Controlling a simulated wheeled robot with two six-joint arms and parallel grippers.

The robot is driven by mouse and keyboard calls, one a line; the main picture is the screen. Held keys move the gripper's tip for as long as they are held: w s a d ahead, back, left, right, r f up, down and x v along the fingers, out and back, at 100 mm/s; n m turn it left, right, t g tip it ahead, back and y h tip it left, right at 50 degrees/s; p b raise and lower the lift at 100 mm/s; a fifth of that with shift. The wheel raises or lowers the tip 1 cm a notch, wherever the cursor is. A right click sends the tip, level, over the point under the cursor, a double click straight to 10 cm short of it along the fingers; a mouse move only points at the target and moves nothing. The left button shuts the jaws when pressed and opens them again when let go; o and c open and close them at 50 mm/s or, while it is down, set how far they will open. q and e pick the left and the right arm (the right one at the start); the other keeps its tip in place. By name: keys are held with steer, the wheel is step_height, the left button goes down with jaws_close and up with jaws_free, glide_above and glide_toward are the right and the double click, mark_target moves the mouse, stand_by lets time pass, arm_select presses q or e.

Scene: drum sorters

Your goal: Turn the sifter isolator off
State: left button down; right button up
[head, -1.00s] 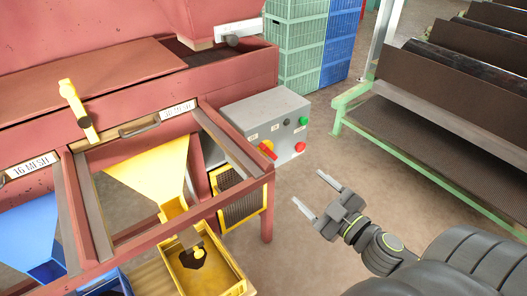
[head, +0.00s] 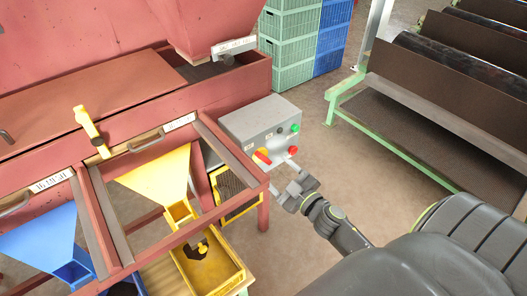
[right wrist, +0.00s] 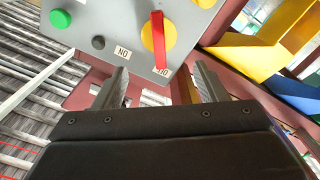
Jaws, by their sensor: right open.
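The sifter isolator is a red handle on a yellow disc (head: 262,157), on the front of a grey control box (head: 250,122). In the right wrist view the red handle (right wrist: 158,42) stands upright across the yellow disc (right wrist: 170,36), with small labels beside it. My right gripper (head: 282,176) is open and empty, just in front of the box, below and right of the isolator. In the wrist view its fingertips (right wrist: 162,75) spread either side of the handle's lower end, apparently short of it. My left gripper is not in view.
The red sifter frame (head: 262,212) and yellow chute (head: 160,175) lie left. A green-legged roller rack (head: 400,140) stands right. Floor between is clear.

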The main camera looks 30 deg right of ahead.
mark_target(264, 159)
steer(key=w, duration=0.5)
steer(key=w+p, duration=0.1)
steer(key=w, duration=0.1)
steer(key=shift+w+a, duration=0.2)
steer(key=shift+a, duration=0.1)
